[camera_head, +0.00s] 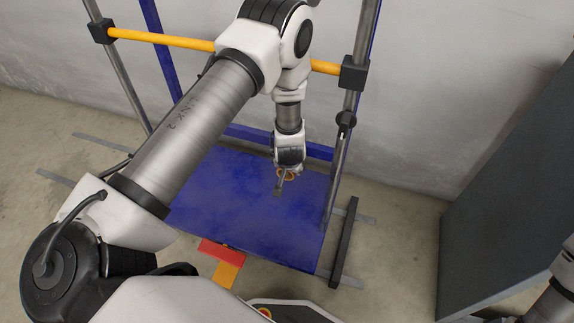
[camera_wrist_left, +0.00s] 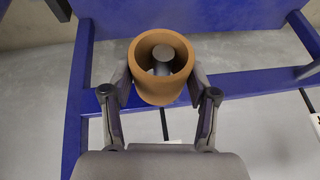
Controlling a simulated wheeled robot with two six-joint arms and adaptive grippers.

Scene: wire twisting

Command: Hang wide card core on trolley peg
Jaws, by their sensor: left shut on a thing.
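The wide card core (camera_wrist_left: 144,81) is a short brown tube with thick walls. In the left wrist view it sits between the two fingers of my left gripper (camera_wrist_left: 160,83), which is shut on it. A dark grey round peg end (camera_wrist_left: 163,52) shows inside the core's opening; I cannot tell how far the core is around it or whether it is only lined up. In the head view, the core (camera_head: 291,175) is a small orange-brown ring at my left gripper (camera_head: 282,184), over the trolley's blue panel (camera_head: 225,190). My right gripper is out of view.
The trolley has an orange bar (camera_head: 160,38) across, between metal posts (camera_head: 344,140). A dark grey cabinet (camera_head: 510,180) stands at the right. Red (camera_head: 222,252) and orange (camera_head: 226,274) pieces show at the panel's front edge. A wall is behind.

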